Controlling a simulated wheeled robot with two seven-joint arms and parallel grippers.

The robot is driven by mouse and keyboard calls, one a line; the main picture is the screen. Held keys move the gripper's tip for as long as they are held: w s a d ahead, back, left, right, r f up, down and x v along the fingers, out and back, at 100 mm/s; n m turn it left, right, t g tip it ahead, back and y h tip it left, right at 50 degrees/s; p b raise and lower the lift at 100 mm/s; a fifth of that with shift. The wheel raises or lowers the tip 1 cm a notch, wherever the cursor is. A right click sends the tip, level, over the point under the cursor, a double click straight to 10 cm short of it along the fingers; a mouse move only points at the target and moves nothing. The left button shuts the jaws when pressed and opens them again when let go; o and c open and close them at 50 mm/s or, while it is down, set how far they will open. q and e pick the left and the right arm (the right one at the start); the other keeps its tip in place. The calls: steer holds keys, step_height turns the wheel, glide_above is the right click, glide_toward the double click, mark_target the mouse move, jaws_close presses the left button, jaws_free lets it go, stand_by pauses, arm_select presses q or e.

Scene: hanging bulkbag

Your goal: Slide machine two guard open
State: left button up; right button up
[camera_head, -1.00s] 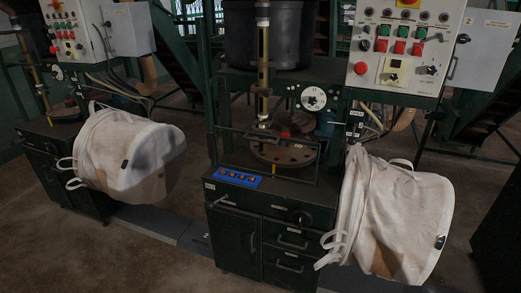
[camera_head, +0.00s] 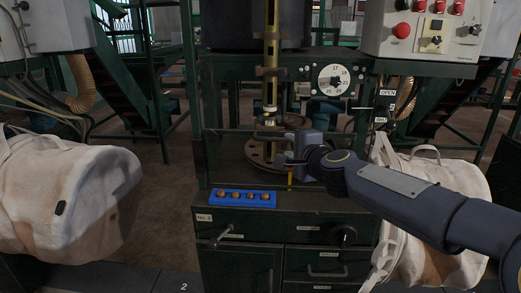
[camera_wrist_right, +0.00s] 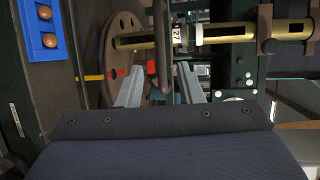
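Machine two (camera_head: 290,215) is the dark green cabinet in the middle of the head view, with a round turntable (camera_head: 262,158) on top. The guard is a thin dark frame in front of the turntable, mostly hidden by my arm in the head view. In the right wrist view a dark bar, seemingly the guard's handle (camera_wrist_right: 163,45), runs down between my fingers. My right gripper (camera_head: 290,160) is at the turntable's front right. Its fingertips (camera_wrist_right: 160,78) are spread apart on either side of the bar, with no clear grip on it. My left gripper is out of view.
A blue tray (camera_head: 242,198) with several round brown pieces lies on the cabinet's front edge. White bulk bags hang at the left (camera_head: 65,200) and right (camera_head: 455,180). A brass tube (camera_head: 271,60) stands above the turntable. An OPEN sign (camera_head: 387,92) is at the right post.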

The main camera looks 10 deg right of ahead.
mark_target(281, 140)
steer(key=x, duration=0.8)
steer(key=shift+r, duration=0.1)
jaws_close()
